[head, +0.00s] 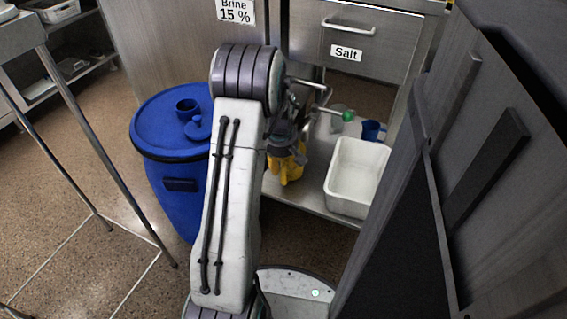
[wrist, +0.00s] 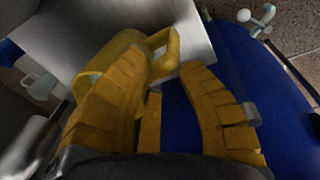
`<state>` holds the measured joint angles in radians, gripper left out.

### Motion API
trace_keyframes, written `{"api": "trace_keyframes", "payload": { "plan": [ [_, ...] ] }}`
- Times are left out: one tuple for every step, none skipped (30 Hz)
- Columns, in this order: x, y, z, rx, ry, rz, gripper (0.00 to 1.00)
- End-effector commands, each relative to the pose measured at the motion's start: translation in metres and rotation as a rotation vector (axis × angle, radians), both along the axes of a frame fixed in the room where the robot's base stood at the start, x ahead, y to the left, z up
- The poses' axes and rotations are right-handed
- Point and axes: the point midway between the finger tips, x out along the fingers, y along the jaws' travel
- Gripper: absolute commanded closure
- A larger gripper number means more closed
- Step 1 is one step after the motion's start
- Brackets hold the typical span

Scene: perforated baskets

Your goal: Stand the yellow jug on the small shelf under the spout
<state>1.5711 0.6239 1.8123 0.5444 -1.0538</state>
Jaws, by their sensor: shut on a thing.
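The yellow jug (wrist: 112,52) shows in the wrist view, with its handle (wrist: 172,48) between the tips of my gripper's yellow ribbed fingers (wrist: 167,70). My gripper is shut on the jug's handle. In the head view my gripper (head: 286,158) is low beside my arm, over the left part of the steel shelf (head: 310,203). Yellow shows there, but jug and fingers are hard to tell apart. The metal spout pipe (head: 312,84) is above and right of my gripper, near a green knob (head: 347,116). Whether the jug touches the shelf cannot be told.
A white tub (head: 331,190) takes up the shelf's right part. A blue mug (head: 373,131) and a clear vessel (head: 336,124) stand behind it. A blue drum (head: 173,190) is left of my arm. A dark panel (head: 400,220) closes off the right side.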

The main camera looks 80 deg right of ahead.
Motion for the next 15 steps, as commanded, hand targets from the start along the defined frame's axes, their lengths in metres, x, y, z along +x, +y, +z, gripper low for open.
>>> {"api": "trace_keyframes", "payload": {
  "plan": [
    [0.0,-0.0007,0.0014,-0.002,0.0,0.0,1.0],
    [0.0,-0.0007,0.0014,-0.002,0.0,0.0,1.0],
    [0.0,-0.0007,0.0014,-0.002,0.0,0.0,1.0],
    [0.0,-0.0007,0.0014,-0.002,0.0,0.0,1.0],
    [0.0,-0.0008,0.0012,-0.002,0.0,0.0,1.0],
    [0.0,-0.0007,0.0006,-0.002,0.0,0.0,1.0],
    [0.0001,-0.0007,-0.0001,-0.002,0.0,0.0,1.0],
    [0.0001,-0.0007,-0.001,-0.002,0.0,0.0,1.0],
    [0.0,0.0,-0.0016,0.0,0.0,0.0,0.64],
    [0.0,-0.0001,-0.0013,0.0,0.0,0.0,0.61],
    [0.0,-0.0001,-0.0013,0.0,0.0,0.0,0.59],
    [0.0,0.0,-0.0013,0.0,0.0,0.0,0.55],
    [0.0,-0.0001,-0.0013,0.0,0.0,0.0,0.52],
    [0.0,-0.0001,-0.0013,0.0,0.0,0.0,0.5],
    [0.0,-0.0001,-0.0013,0.0,0.0,0.0,0.46]
  ]
}}
